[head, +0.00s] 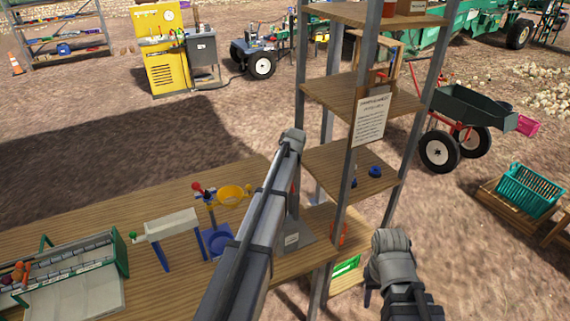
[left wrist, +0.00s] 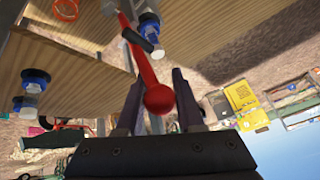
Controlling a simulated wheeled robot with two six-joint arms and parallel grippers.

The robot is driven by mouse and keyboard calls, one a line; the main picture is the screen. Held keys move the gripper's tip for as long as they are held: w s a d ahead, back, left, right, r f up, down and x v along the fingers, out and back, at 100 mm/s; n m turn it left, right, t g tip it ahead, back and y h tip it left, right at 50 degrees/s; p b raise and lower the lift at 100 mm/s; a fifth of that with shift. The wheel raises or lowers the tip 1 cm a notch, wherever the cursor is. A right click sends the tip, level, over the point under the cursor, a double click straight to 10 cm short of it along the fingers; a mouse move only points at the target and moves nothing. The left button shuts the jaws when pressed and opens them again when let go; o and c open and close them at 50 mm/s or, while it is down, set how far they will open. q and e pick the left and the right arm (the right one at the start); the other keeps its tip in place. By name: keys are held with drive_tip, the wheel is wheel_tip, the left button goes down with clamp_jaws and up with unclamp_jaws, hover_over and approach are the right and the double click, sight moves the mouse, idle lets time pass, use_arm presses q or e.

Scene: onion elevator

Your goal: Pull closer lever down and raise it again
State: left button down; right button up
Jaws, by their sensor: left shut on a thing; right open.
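In the left wrist view, a red lever (left wrist: 139,62) with a round red ball end (left wrist: 159,99) runs between the two dark fingers of my left gripper (left wrist: 160,88). The gripper is shut on the lever near its ball. In the head view my left forearm covers this gripper and most of the lever. A grey base with a label (head: 292,240) stands on the table beside that forearm, partly hidden. My right gripper (head: 371,287) is open at the lower right, mostly hidden by its own arm and away from the table.
The wooden table (head: 150,195) holds a blue stand with a yellow ring (head: 231,195), a white-topped device (head: 172,225) and a green-edged tray (head: 75,300). A tall shelf (head: 350,160) stands right behind my left arm. A wheelbarrow (head: 475,110) and teal crate (head: 528,190) are farther right.

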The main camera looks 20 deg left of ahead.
use_arm(q)
drive_tip(key=shift+d, duration=0.1)
drive_tip(key=c, duration=0.5)
unclamp_jaws()
drive_tip(key=shift+w, duration=0.1)
drive_tip(key=shift+c, duration=0.2)
drive_tip(key=p+v, duration=0.6)
drive_tip(key=v, duration=0.1)
drive_tip(key=shift+r+p, duration=0.3)
drive_tip(key=shift+r, duration=0.05)
drive_tip(key=shift+d, duration=0.1)
